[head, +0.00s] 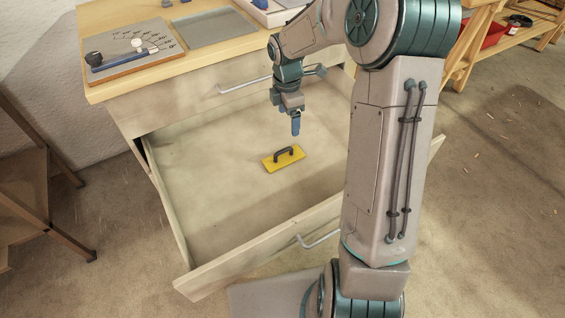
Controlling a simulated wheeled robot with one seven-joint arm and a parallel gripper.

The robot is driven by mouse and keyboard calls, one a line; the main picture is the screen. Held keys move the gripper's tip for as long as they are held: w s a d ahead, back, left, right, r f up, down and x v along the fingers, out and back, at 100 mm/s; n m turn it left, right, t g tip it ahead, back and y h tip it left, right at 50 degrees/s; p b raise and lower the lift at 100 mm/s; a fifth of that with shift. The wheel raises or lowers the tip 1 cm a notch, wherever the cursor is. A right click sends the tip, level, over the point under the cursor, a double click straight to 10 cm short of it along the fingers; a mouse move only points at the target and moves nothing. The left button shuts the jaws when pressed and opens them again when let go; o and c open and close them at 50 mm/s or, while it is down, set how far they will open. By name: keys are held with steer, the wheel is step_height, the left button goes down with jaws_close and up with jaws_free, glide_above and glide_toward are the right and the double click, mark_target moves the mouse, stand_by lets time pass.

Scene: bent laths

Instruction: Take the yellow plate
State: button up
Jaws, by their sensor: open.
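The yellow plate (288,164) is a small flat rectangle with a dark arched handle (284,153) on top. It lies flat on the floor of an open drawer (225,205), near the drawer's middle. My gripper (296,130) points down and appears just above and slightly beyond the plate in the picture, apart from it. My gripper is open and holds nothing. Only one blue finger shows clearly; the other is hidden behind it or lined up with it.
The drawer's front panel (265,246) with a metal handle (320,240) stands near my base. A closed drawer with a handle (243,87) is above. The benchtop holds a board with tools (128,60) and a grey tray (215,27). Most of the drawer is empty.

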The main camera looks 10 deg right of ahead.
steer(key=n+b, duration=0.1)
steer(key=n, duration=0.1)
glide_above(288, 155)
step_height(288, 155, down, 5)
steer(key=f, duration=0.2)
steer(key=f+b, duration=0.1)
steer(key=f, duration=0.1)
steer(key=f+b, duration=0.1)
steer(key=f, duration=0.2)
steer(key=shift+s+a, duration=0.15)
steer(key=shift+a, duration=0.25)
steer(key=shift+s+a+f+b, duration=0.1)
steer(key=shift+f+b, duration=0.5)
steer(key=shift+f, duration=0.95)
steer(key=shift+a+f+b, duration=0.1)
steer(key=shift+f+b, duration=0.5)
steer(key=shift+f, duration=0.9)
steer(key=c, duration=1.1)
steer(key=shift+r, duration=0.15)
